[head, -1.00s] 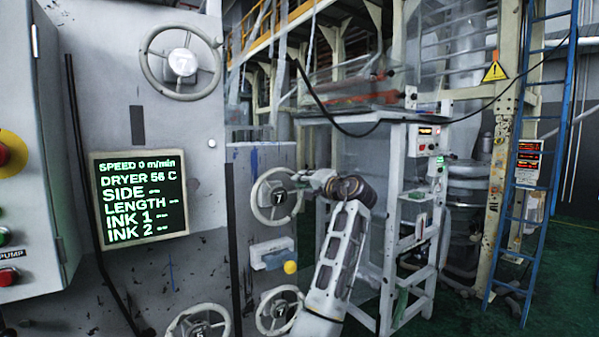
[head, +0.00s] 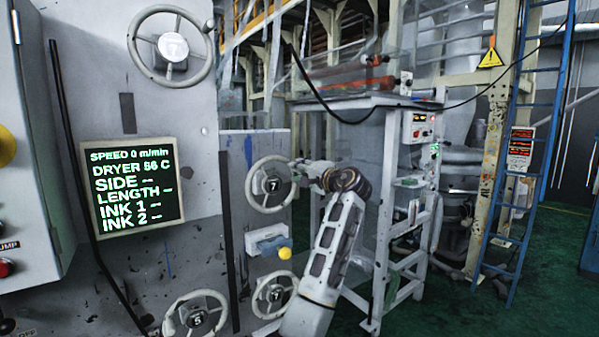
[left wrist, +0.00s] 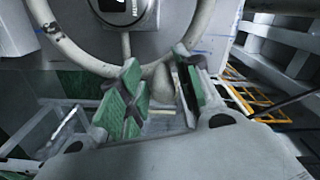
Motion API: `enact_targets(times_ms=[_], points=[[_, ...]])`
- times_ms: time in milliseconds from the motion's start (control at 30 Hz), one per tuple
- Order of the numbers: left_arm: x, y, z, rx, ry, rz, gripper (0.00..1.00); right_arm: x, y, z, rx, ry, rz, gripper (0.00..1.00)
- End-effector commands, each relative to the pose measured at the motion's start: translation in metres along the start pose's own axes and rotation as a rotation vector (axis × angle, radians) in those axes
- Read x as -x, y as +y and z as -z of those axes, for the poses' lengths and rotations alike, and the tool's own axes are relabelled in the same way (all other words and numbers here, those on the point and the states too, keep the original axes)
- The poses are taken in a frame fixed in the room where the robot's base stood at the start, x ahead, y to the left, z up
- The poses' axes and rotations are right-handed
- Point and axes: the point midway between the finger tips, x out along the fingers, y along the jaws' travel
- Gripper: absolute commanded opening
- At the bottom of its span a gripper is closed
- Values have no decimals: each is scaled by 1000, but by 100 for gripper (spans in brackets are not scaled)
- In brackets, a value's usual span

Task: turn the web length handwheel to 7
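Several handwheels are on the grey machine: an upper one (head: 172,47), a middle one (head: 254,203) and a lower right one (head: 263,312) marked 7, and a lower left one (head: 168,322) marked 5. No label I can read says which is web length. My left gripper (head: 299,171) is at the right rim of the middle wheel. In the left wrist view, its green-padded fingers (left wrist: 160,92) are apart below the wheel rim (left wrist: 75,62). A pale rounded piece (left wrist: 162,82) shows between them; contact is unclear. My right gripper is out of view.
A screen (head: 133,185) reads SPEED 0 m/min, DRYER 56 C or 86 C, with dashes after SIDE, LENGTH and INK. A yellow knob (head: 285,253) sits below the middle wheel. A white frame stand (head: 385,225) and a blue ladder (head: 530,150) stand to the right.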

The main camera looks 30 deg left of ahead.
Motion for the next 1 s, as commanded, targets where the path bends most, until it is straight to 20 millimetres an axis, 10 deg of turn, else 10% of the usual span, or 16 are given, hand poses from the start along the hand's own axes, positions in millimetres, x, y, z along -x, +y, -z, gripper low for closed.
enact_targets(times_ms=[533, 1000], points=[[9, -1, 0, 2, -1, 1, 40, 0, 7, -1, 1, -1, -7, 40], [70, 0, 0, 2, 0, 0, 40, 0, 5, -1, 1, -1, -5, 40]])
